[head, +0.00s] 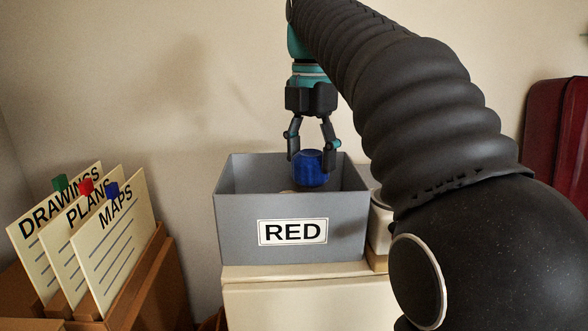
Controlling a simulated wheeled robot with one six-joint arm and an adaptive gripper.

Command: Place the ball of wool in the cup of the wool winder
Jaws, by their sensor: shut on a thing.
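My gripper (311,156) points down over the open grey box and is shut on a dark blue rounded object (310,170), which looks like the ball of wool. The blue object is between the two fingertips, at about the height of the box rim in the picture. Its lower part shows in front of the inner back wall of the box; I cannot tell how deep it sits. No wool winder or cup can be made out for certain. A pale, round-sided object (380,224) right of the box is partly hidden by the box and my arm.
The grey box (235,232) has a label reading RED and stands on a cream surface (300,297). At left, a brown container (150,285) holds cards marked DRAWINGS, PLANS and MAPS. A dark red object (560,135) is at the right edge. My arm hides much of the right side.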

